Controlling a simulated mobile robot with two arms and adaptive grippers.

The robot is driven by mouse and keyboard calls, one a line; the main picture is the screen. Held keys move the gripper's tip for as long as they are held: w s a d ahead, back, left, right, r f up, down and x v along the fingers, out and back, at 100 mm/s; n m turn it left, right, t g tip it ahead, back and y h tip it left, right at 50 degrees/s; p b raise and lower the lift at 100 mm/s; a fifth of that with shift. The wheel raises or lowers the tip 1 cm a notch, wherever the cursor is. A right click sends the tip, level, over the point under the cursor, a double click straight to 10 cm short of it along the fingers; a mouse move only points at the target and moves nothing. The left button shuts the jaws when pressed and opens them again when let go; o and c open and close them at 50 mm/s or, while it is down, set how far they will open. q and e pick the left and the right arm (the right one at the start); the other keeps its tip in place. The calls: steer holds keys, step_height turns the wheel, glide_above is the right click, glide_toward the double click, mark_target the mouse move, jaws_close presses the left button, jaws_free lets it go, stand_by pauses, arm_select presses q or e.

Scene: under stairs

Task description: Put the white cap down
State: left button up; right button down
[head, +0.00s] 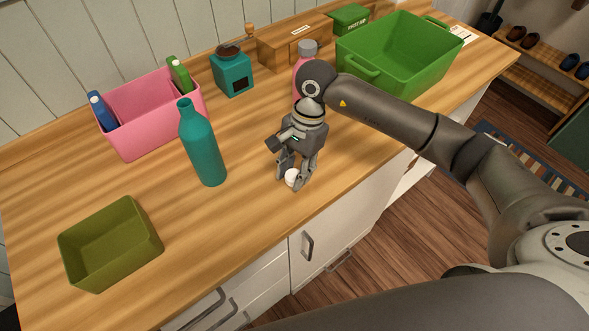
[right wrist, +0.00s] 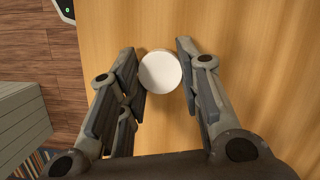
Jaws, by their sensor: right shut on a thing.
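The white cap (head: 292,177) is small and round, and it sits between the fingertips of my right gripper (head: 294,179) near the front edge of the wooden counter (head: 250,215). The gripper points down and is shut on the cap. In the right wrist view the cap (right wrist: 160,72) shows as a pale disc between the two fingers of the right gripper (right wrist: 164,68), with wood behind it. The cap is at or just above the counter; I cannot tell whether it touches. My left gripper is not in view.
A teal bottle (head: 203,145) stands left of the gripper. A pink bin (head: 150,125), a teal grinder (head: 232,73), a pink bottle (head: 306,65) and a green crate (head: 399,55) stand behind. An olive box (head: 110,245) is at front left. Counter around the cap is clear.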

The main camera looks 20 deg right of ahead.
steer(key=shift+f, duration=0.25)
steer(key=c, duration=1)
jaws_free()
steer(key=shift+c, duration=0.2)
steer(key=shift+r, duration=0.15)
steer(key=shift+r+p, duration=0.55)
steer(key=shift+p, duration=0.1)
steer(key=shift+w+r, duration=0.1)
steer(key=shift+r, duration=0.2)
steer(key=b+v, duration=0.3)
steer(key=v, duration=0.8)
steer(key=shift+b, duration=0.3)
steer(key=shift+d+r, duration=0.1)
steer(key=shift+r, duration=0.05)
